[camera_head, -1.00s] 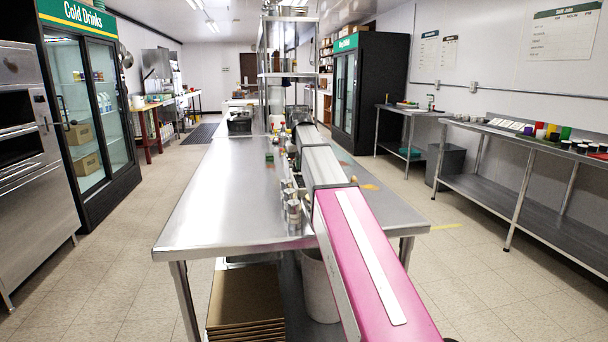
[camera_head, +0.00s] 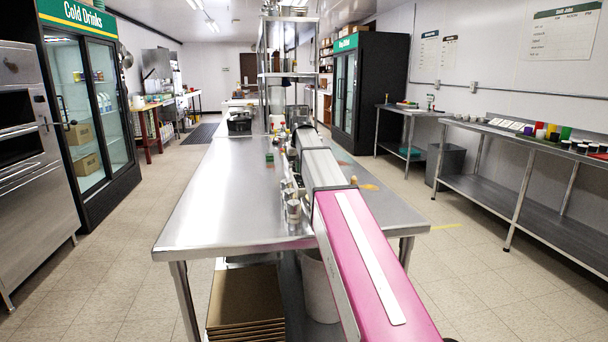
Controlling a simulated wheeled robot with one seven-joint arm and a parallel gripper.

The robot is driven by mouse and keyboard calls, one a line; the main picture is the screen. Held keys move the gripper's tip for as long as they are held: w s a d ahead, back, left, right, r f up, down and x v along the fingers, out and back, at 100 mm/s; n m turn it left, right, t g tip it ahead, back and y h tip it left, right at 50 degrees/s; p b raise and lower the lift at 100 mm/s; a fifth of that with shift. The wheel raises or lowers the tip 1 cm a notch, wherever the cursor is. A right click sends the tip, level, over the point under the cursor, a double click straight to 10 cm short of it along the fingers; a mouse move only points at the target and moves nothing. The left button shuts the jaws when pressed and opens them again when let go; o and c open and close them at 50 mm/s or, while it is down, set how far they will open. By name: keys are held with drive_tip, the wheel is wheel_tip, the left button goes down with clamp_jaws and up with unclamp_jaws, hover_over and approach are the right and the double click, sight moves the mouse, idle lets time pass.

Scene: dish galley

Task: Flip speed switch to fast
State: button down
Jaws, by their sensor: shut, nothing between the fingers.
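No speed switch can be made out in the head view. My arm reaches away from me over the steel table (camera_head: 222,205), toward its far part. My gripper cannot be made out; the far end of the arm is small and partly hidden by its own links. What lies directly behind the arm is hidden too.
Small metal containers (camera_head: 293,211) stand close along the arm's left side. An orange patch (camera_head: 370,187) lies on the table to its right. A steel shelf rack (camera_head: 288,75) rises behind. The table's left half is largely clear. A side counter (camera_head: 480,125) holds colored cups.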

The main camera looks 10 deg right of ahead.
drive_tip(key=shift+f, duration=0.2)
drive_tip(key=shift+r, duration=3.5)
